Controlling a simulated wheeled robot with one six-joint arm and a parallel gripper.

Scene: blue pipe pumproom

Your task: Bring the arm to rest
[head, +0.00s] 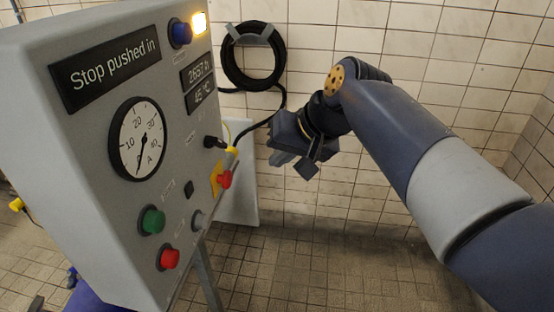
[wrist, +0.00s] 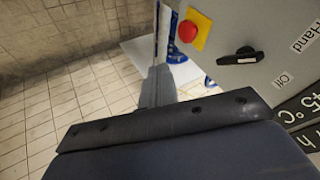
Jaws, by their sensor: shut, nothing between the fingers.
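My gripper (head: 291,154) is at the end of my raised arm, to the right of the grey control box in the head view. It is shut and empty, in the air in front of the tiled wall. In the wrist view the gripper (wrist: 157,85) points past the edge of the box, with the floor and a white panel behind it. The red stop button on its yellow plate (head: 225,179) is close to the left of the gripper; it also shows in the wrist view (wrist: 187,31). The gripper appears apart from it.
The control box (head: 90,195) carries a sign reading "Stop pushed in", a gauge (head: 137,139), a lit lamp (head: 199,23), a green button (head: 153,220) and a red button (head: 168,258). A black hose coil (head: 232,65) hangs on the wall. The floor below my arm is clear.

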